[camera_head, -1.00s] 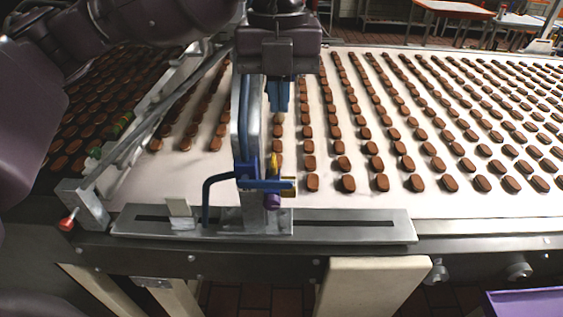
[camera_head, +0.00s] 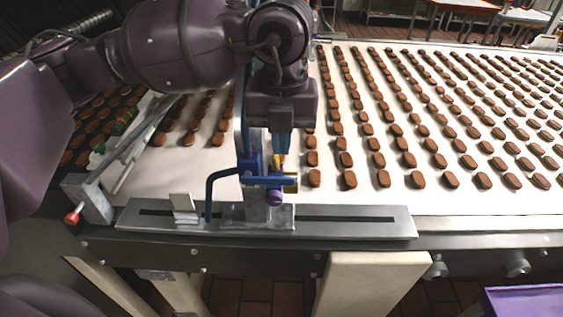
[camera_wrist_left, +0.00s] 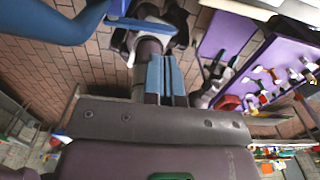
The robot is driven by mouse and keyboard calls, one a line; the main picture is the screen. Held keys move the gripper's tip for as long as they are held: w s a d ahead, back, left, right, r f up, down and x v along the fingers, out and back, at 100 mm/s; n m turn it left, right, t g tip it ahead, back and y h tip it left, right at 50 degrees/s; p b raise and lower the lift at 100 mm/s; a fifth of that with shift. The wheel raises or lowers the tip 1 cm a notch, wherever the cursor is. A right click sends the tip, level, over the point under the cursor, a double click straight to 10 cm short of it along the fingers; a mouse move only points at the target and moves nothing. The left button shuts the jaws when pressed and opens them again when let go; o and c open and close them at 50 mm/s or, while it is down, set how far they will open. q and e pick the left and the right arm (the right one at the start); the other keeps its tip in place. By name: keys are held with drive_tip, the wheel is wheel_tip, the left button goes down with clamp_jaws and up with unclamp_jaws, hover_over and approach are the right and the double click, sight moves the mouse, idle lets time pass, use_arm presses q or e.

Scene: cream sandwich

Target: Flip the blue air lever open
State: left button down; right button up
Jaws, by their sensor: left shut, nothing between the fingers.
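A blue valve assembly (camera_head: 249,166) stands on a metal bracket at the near edge of the conveyor. A blue horizontal bar (camera_head: 268,181) crosses its front, with a purple knob below and a brass fitting at its right end. I cannot tell for certain which blue part is the air lever. My left gripper (camera_head: 281,150) is shut and empty, pointing down just above and behind the bar. I cannot tell if it touches anything. Its blue fingers are together in the left wrist view (camera_wrist_left: 166,80). My right gripper is not in view.
A bent blue pipe (camera_head: 210,190) rises left of the bracket, near a small pale block (camera_head: 182,203). A metal rail (camera_head: 350,220) runs along the near edge. Rows of brown biscuits (camera_head: 408,160) cover the white belt. A red knob (camera_head: 72,216) is at the left.

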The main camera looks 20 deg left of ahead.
sight(282, 177)
use_arm(q)
wheel_tip(282, 177, down, 4)
drive_tip(key=shift+p, duration=0.35)
drive_tip(key=shift+f, duration=0.9)
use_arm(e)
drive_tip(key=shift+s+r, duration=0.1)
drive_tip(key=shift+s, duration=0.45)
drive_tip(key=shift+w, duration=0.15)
use_arm(q)
drive_tip(key=shift+w+f, duration=0.15)
